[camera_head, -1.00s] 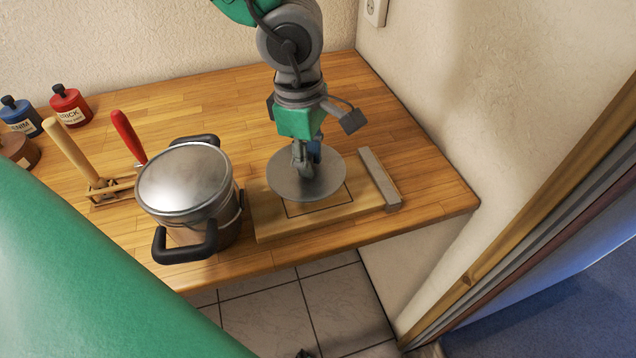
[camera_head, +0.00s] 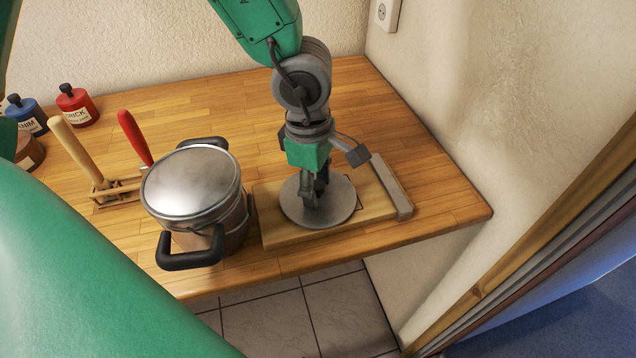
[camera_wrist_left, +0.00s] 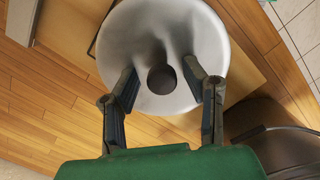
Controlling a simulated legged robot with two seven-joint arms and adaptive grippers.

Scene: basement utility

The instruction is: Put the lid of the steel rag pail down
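The round grey steel lid (camera_head: 343,208) lies flat on, or very close to, the wooden board on the bench. It covers much of the dark outline there. In the left wrist view the lid (camera_wrist_left: 130,35) has a dark round knob (camera_wrist_left: 161,79) at its middle. My left gripper (camera_head: 315,192) points down over the lid. In the wrist view its fingers (camera_wrist_left: 162,85) are spread either side of the knob, with gaps. The steel pail (camera_head: 231,232) with black handles stands left of the board; its top looks smooth and shiny. My right gripper is not seen.
The wooden board (camera_head: 277,232) has a grey bar (camera_head: 393,190) along its right side. A wooden rack (camera_head: 112,194) with a red-handled tool, and red (camera_head: 77,106) and blue (camera_head: 27,116) bottles, stand at left. The bench (camera_head: 225,110) is clear behind; walls close the back and right.

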